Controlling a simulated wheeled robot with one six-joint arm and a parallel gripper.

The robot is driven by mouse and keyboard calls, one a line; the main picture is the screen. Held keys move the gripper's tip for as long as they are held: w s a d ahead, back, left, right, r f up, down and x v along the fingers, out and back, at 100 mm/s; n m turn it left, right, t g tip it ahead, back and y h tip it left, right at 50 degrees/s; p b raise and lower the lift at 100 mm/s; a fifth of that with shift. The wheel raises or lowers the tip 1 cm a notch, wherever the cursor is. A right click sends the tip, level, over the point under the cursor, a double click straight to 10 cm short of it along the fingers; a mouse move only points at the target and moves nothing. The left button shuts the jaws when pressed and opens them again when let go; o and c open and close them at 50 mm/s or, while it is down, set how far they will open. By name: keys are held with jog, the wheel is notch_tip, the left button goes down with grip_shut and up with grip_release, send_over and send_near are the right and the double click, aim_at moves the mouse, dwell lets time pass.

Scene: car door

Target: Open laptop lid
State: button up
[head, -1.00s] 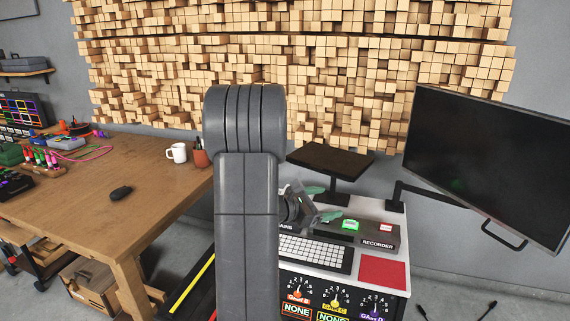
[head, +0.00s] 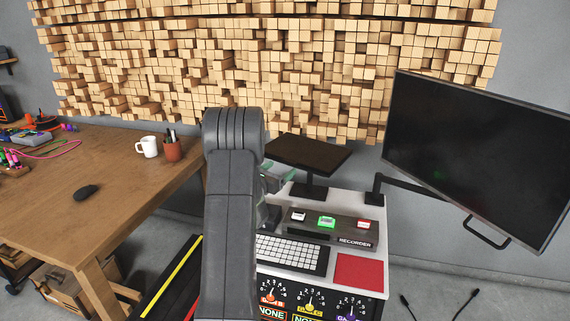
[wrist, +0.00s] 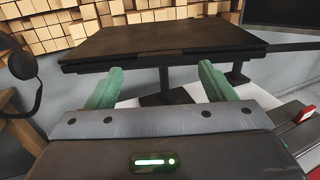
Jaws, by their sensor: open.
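A dark, flat, closed laptop-like slab (head: 308,154) sits on a black stand above the white-topped console. It also shows in the wrist view (wrist: 165,40), with its front edge facing me just beyond the fingers. My gripper (wrist: 160,85) is open, with two green fingers spread apart and nothing between them. The fingertips appear a little short of the slab's front edge and below its top; I cannot tell if they touch. In the head view my gripper (head: 282,178) is largely hidden behind my own arm.
The console (head: 345,207) carries a keyboard (head: 290,253), a recorder box (head: 335,227) with buttons and a red pad (head: 358,271). A large monitor (head: 475,150) on an arm stands to the right. A wooden table (head: 110,185) with a mug (head: 147,147) is at left.

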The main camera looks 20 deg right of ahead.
jog(key=shift+x, duration=2.05)
